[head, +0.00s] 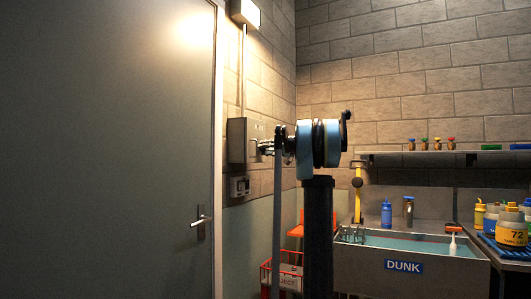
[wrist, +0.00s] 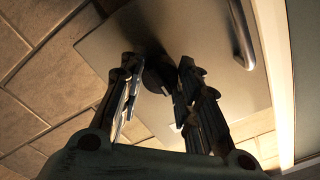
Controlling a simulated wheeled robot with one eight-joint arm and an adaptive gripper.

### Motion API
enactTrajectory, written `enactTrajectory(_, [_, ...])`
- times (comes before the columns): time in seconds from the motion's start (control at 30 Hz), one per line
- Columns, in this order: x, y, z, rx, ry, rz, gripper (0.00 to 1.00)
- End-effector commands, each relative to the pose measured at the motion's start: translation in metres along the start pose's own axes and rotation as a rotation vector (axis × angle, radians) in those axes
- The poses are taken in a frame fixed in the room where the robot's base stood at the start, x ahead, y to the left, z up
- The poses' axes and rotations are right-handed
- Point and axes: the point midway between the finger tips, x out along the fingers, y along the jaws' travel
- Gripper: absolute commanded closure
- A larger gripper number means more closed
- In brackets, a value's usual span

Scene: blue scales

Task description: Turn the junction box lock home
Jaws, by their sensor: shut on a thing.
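The grey junction box (head: 238,140) is fixed to the wall beside the door frame. Its plain metal face (wrist: 135,35) fills the middle of the wrist view. The dark lock (wrist: 158,76) on that face lies between my fingertips, which partly cover it. My gripper (head: 264,146) reaches the front of the box from the right in the head view. In the wrist view my gripper (wrist: 158,80) is shut on the lock, with one finger on each side. The lock's exact angle cannot be told. In the head view the lock is hidden by the gripper.
A grey door (head: 105,150) with a lever handle (head: 201,220) stands left of the box. A lamp (head: 245,12) hangs above it, and a small wall unit (head: 239,187) sits below. A sink (head: 410,262) and a shelf (head: 440,152) are at right.

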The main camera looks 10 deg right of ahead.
Motion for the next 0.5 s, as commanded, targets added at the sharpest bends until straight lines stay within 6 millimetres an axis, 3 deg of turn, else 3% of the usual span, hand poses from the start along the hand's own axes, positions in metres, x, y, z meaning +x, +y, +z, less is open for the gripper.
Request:
enactTrajectory(0.23, [-0.0004, 0.0025, 0.0011, -0.002, -0.002, 0.005, 0.94])
enactTrajectory(0.27, [-0.0004, 0.0025, 0.0011, -0.002, -0.002, 0.005, 0.67])
enactTrajectory(0.33, [-0.0003, 0.0024, 0.0011, -0.002, -0.002, 0.005, 0.52])
enactTrajectory(0.5, [-0.0003, 0.0012, 0.0007, -0.001, -0.001, 0.003, 0.49])
